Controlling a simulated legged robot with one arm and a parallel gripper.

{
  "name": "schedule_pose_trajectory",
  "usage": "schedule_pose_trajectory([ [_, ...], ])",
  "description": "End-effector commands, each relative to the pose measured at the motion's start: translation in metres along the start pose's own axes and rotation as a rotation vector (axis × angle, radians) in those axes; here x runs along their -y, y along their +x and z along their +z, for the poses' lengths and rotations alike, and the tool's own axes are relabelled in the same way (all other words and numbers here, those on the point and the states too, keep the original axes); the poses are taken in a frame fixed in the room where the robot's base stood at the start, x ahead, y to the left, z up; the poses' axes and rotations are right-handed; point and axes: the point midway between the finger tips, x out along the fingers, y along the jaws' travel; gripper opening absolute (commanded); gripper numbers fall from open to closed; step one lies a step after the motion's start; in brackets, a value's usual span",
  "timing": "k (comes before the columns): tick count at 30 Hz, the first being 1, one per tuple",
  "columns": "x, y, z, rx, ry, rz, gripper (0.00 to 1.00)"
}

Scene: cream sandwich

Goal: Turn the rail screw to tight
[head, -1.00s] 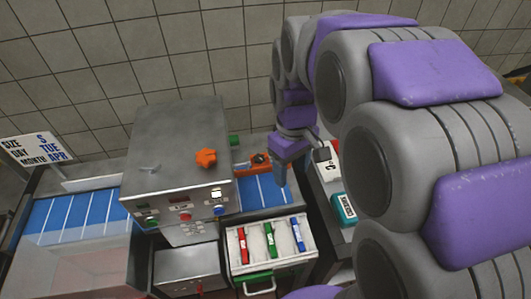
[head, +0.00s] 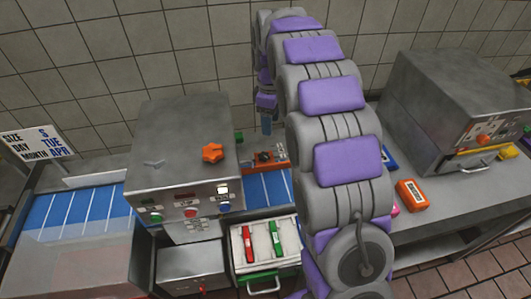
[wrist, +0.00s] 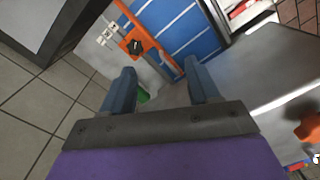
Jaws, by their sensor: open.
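The orange rail (head: 278,160) lies across the blue conveyor just right of the steel machine in the head view. A dark screw knob (head: 263,157) sits on its far end. In the wrist view the black knob (wrist: 136,47) sits on the orange rail (wrist: 158,50), beyond and between my fingers. My gripper (wrist: 160,82) is open and empty, with its two blue fingers apart and the knob not touched. In the head view my gripper (head: 266,122) hangs behind the rail's far end, partly hidden by my arm.
The steel machine (head: 180,125) with an orange star knob (head: 213,153) stands close to the rail. A green knob (wrist: 143,97) shows near my fingers. Another steel machine (head: 440,85) stands right.

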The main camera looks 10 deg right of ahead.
Motion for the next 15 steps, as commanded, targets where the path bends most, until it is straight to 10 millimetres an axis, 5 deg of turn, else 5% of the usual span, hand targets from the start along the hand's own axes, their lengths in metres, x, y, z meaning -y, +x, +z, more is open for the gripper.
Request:
schedule_pose_trajectory([
  [9, -0.055, 0.038, -0.023, -0.016, -0.181, 0.015, 0.6],
  [15, -0.074, 0.057, -0.037, -0.019, -0.27, 0.024, 0.6],
])
